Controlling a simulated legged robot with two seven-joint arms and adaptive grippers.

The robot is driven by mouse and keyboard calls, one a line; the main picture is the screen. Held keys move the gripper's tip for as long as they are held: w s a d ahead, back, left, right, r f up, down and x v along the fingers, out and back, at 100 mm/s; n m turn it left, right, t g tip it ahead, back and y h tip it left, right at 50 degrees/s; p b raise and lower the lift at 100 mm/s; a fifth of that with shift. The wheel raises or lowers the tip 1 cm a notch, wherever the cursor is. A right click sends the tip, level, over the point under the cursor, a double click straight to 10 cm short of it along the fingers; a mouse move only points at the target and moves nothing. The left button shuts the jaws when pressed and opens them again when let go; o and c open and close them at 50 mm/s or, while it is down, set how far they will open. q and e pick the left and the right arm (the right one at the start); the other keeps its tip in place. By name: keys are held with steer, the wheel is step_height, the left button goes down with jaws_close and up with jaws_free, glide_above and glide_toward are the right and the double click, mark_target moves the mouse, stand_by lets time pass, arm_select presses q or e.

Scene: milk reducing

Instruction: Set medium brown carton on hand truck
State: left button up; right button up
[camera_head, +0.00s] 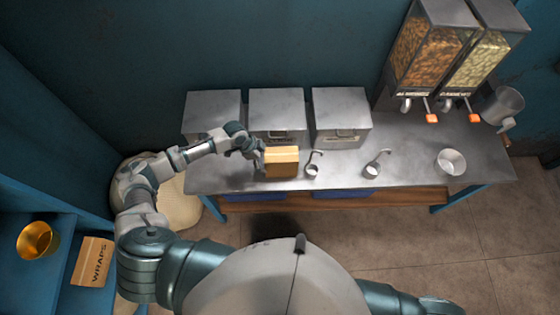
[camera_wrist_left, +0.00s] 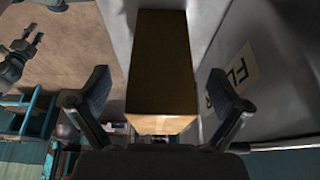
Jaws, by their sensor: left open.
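The brown carton (camera_head: 282,161) stands upright on the metal table, in front of the middle metal bin. My left gripper (camera_head: 258,156) is at its left side. In the left wrist view the carton (camera_wrist_left: 162,62) lies between the two spread fingers of my left gripper (camera_wrist_left: 159,86), with gaps on both sides. The fingers are open and do not grip it. No hand truck can be made out in either view. Part of my right arm shows at the bottom right of the head view. A grey jointed part, perhaps my right gripper (camera_wrist_left: 28,48), shows at the left wrist view's upper left; its jaws are unclear.
Several metal bins (camera_head: 340,112) line the back of the metal table (camera_head: 410,172). Two small scoops (camera_head: 313,168) and a metal bowl (camera_head: 452,161) stand to the right. Food dispensers (camera_head: 425,50) are at the far right. A WRAPS box (camera_head: 91,262) sits on a blue shelf.

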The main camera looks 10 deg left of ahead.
mark_target(277, 160)
arm_select(q)
steer(key=d, duration=0.1)
steer(key=w+d, duration=0.1)
steer(key=d, duration=0.2)
steer(key=shift+w+d+p, duration=0.25)
steer(key=shift+d+p, duration=0.1)
steer(key=shift+f, duration=0.15)
steer(key=shift+w+f, duration=0.1)
steer(key=shift+f, duration=0.3)
steer(key=shift+a+f, duration=0.15)
steer(key=shift+a, duration=0.05)
steer(key=shift+d, duration=0.5)
steer(key=c, duration=0.9)
steer(key=shift+d, duration=0.1)
steer(key=c, duration=0.6)
steer(key=shift+a, duration=0.2)
arm_select(e)
steer(key=shift+d+r, duration=0.25)
steer(key=shift+r, duration=0.2)
